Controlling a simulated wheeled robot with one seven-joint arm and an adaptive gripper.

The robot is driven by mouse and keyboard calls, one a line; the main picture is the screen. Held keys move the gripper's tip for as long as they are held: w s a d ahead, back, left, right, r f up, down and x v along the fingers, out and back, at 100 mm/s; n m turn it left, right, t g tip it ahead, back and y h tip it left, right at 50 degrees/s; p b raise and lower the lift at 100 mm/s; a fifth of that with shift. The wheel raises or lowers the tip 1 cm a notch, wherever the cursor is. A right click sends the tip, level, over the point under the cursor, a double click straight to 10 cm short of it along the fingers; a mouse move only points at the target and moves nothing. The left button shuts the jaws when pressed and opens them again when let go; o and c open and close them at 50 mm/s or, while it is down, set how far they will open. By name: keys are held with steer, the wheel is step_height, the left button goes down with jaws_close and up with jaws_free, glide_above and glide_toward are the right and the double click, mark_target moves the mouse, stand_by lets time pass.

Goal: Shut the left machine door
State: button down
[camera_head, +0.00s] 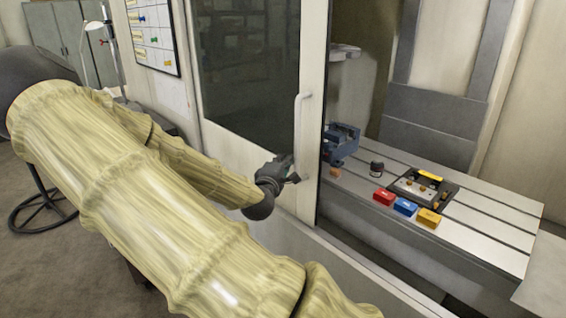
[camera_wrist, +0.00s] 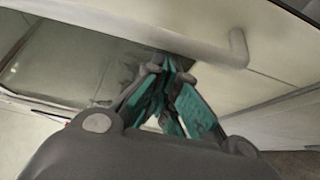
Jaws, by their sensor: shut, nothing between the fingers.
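The left machine door (camera_head: 312,60) is a pale panel with a dark window. It has a long vertical bar handle (camera_head: 298,125) near its right edge. The machine stands open to the right of this edge. My gripper (camera_head: 294,176) is shut and empty, in front of the door by the lower end of the handle. In the wrist view the closed green-padded fingers (camera_wrist: 172,68) point at the handle bar (camera_wrist: 205,46), with their tips at its edge. I cannot tell whether they touch it. The door's panel (camera_wrist: 265,75) also shows behind it.
Inside the machine, a slotted table (camera_head: 480,228) carries a blue vise (camera_head: 342,140), a dark mould base (camera_head: 408,188), and red (camera_head: 384,196), blue (camera_head: 405,207) and yellow (camera_head: 428,218) blocks. A small dark round item (camera_head: 376,168) stands near the vise. A wheeled stool base (camera_head: 40,215) is at left.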

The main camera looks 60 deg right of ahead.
steer(key=a, duration=0.9)
steer(key=shift+w+a, duration=0.3)
steer(key=shift+w, duration=0.05)
steer(key=s+a+f+g+y, duration=0.1)
steer(key=s+a+f+y, duration=0.2)
steer(key=f, duration=0.8)
steer(key=s+a+f+y, duration=0.25)
steer(key=a+f, duration=0.35)
steer(key=f, duration=0.4)
steer(key=s+a+f+g+y, duration=0.1)
steer(key=s+a+f+y, duration=0.2)
steer(key=f, duration=0.8)
steer(key=s+a+f+m+g+y, duration=0.1)
steer(key=s+a+f+y, duration=0.2)
steer(key=a, duration=0.5)
steer(key=s+a+f+m+g+y, duration=0.1)
steer(key=s+a+f+y, duration=0.1)
steer(key=s+a+f, duration=0.3)
steer(key=s+a+f+m+g+y, duration=0.1)
steer(key=s+a+f+y, duration=0.2)
steer(key=a, duration=1)
step_height(320, 180, down, 3)
steer(key=shift+s+a+f+m+y, duration=0.15)
steer(key=shift+s+m+y, duration=0.25)
steer(key=shift+s, duration=0.3)
